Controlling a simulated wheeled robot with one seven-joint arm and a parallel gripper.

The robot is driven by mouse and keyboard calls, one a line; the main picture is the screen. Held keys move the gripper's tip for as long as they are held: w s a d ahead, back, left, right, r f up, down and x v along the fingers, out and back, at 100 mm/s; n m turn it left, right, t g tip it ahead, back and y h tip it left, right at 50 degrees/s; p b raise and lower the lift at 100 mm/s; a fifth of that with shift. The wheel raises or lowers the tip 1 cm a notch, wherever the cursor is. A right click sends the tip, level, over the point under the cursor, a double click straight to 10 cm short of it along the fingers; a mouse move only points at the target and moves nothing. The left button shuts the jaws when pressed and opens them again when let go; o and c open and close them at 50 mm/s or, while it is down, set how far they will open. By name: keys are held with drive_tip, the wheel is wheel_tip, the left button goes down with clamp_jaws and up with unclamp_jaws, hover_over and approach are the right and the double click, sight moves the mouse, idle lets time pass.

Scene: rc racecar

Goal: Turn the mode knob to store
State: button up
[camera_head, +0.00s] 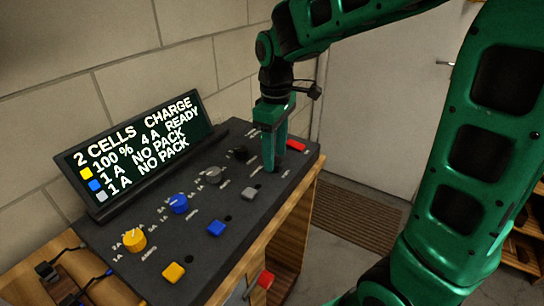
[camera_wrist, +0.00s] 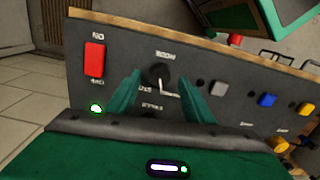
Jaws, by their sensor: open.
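The mode knob (camera_wrist: 157,75) is a round black knob with a pale pointer mark, on the dark control panel (camera_head: 140,275). In the wrist view my gripper (camera_wrist: 160,97) has its two green fingers apart, one on each side of the knob. I cannot tell whether either finger touches it. White labels surround the knob, partly blocked by the fingers and too blurred to read surely. In the head view my gripper (camera_head: 272,168) points down at the panel's right part and hides this knob.
A red switch (camera_head: 296,145) sits close right of my gripper. A grey button (camera_head: 249,193), a blue button (camera_head: 216,228) and a yellow button (camera_head: 174,272) line the front. Behind are a black knob (camera_head: 240,153), several coloured knobs and a tilted display (camera_head: 130,150).

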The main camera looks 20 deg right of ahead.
drive_tip(key=shift+f, duration=0.75)
drive_tip(key=c, duration=1.1)
drive_tip(key=shift+o, duration=0.2)
drive_tip(key=shift+a, duration=0.1)
drive_tip(key=m, duration=0.3)
drive_tip(key=shift+m, duration=0.4)
drive_tip(key=m, duration=0.4)
